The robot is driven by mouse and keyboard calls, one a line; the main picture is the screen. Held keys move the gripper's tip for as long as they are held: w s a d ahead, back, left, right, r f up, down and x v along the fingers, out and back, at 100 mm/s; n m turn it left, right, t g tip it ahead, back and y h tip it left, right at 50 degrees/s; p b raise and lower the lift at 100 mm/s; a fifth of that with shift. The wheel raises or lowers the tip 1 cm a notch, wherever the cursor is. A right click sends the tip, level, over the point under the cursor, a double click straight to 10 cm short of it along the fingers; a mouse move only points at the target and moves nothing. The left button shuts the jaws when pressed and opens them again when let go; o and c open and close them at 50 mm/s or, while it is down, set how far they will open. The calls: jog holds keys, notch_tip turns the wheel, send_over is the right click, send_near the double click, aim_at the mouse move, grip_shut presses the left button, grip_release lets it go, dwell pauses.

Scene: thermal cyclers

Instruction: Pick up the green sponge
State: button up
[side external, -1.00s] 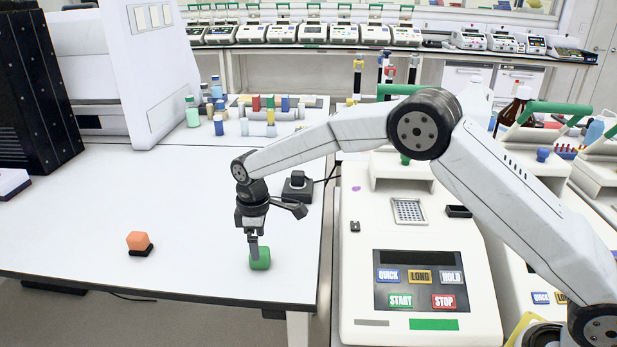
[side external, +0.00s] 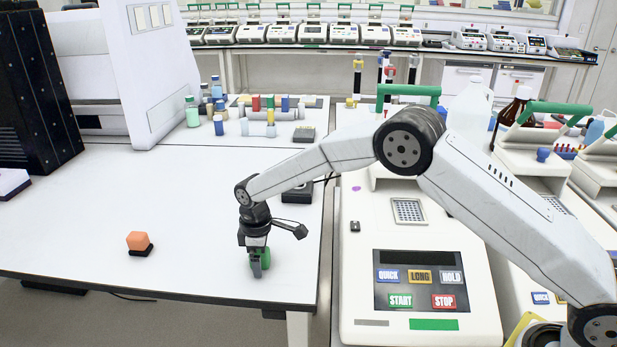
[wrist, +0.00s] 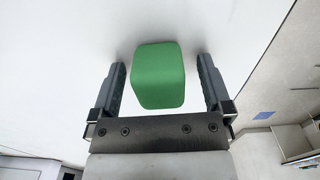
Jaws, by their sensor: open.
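The green sponge (wrist: 158,75) is a small block on the white table. In the wrist view it sits between the two fingers of my gripper (wrist: 160,84), with a visible gap on each side. My gripper is open and points down. In the side view my gripper (side external: 258,272) is low at the table near its front edge, and its finger hides part of the green sponge (side external: 265,256). An orange block (side external: 138,240) rests on a dark base farther left on the table.
A white thermal cycler (side external: 418,235) with coloured buttons stands right of the table. A small black device (side external: 297,193) with a cable is behind my gripper. Bottles and coloured tubes (side external: 270,114) stand at the back. The table's front edge (side external: 200,292) is close.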

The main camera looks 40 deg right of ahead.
jog(key=c, duration=1.3)
jog(key=shift+c, duration=0.2)
jog(key=shift+r, duration=0.75)
jog(key=s+d+r, duration=0.3)
jog(key=s+r, duration=0.8)
jog(key=s, duration=0.2)
jog(key=shift+s+r, duration=0.25)
jog(key=shift+s, duration=0.1)
